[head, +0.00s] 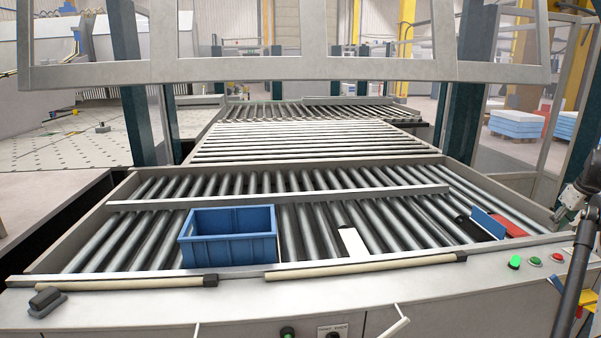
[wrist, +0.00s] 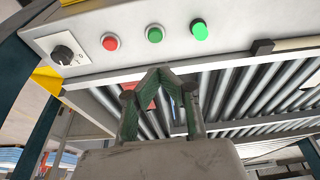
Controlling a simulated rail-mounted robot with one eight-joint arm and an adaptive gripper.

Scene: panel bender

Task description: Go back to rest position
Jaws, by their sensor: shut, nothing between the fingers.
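My gripper shows at the right edge of the head view (head: 565,212), above the right end of the machine's front ledge. In the wrist view my gripper (wrist: 160,70) has its two green-grey fingers drawn together at the tips, with nothing between them. It is apart from the panel with the buttons. The part of my arm behind the gripper is cut off by the right edge of the head view.
A blue bin (head: 229,252) stands on the roller bed, left of a white-and-black piece (head: 352,242). Black, blue and red (head: 508,226) pieces lie at the right end. The ledge has a lit green button (head: 514,262) and a black selector knob (wrist: 62,53).

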